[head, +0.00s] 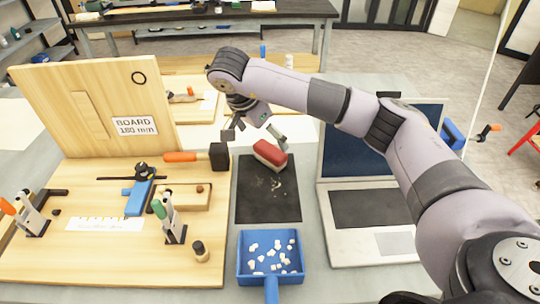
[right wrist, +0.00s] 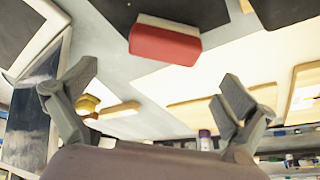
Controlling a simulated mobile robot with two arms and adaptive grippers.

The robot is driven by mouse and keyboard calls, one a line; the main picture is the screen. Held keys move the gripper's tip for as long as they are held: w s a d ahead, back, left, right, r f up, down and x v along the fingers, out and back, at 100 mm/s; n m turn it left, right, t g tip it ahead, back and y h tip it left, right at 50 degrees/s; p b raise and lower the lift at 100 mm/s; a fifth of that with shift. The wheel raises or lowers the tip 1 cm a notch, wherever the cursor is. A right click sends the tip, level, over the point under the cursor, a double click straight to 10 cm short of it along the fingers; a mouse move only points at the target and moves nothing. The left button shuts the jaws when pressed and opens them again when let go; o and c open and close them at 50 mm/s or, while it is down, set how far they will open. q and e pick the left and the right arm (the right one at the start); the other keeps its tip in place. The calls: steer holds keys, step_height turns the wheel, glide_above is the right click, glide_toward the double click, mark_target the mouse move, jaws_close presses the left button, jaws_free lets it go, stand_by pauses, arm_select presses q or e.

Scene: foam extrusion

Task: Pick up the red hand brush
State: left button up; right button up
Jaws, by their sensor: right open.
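The red hand brush (head: 269,154) lies at the far end of the dark mat (head: 267,203), its pale bristle side down. It also shows in the right wrist view (right wrist: 165,45), at the top middle, ahead of the fingers and apart from them. My right gripper (head: 258,135) is just beyond and above the brush in the head view, with its fingers spread. In the right wrist view the open right gripper (right wrist: 158,92) has nothing between its fingers. My left gripper is in neither view.
A blue dustpan (head: 241,265) with pale foam bits stands in front of the mat. An open laptop (head: 372,208) is on the right. A wooden board (head: 85,255) with clamps and an orange-handled mallet (head: 218,156) is on the left. Crumbs lie on the mat.

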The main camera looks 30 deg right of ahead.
mark_target(268, 149)
steer(key=x, duration=0.3)
steer(key=shift+f, duration=0.15)
steer(key=x, duration=0.1)
steer(key=p+x, duration=0.1)
steer(key=x, duration=0.1)
steer(key=p+x, duration=0.1)
steer(key=shift+w+a+f, duration=0.2)
steer(key=shift+w+f, duration=0.1)
steer(key=shift+f, duration=0.15)
steer(key=shift+d+f, duration=0.2)
steer(key=shift+f, duration=0.15)
steer(key=c, duration=1.3)
steer(key=shift+w+r, duration=0.1)
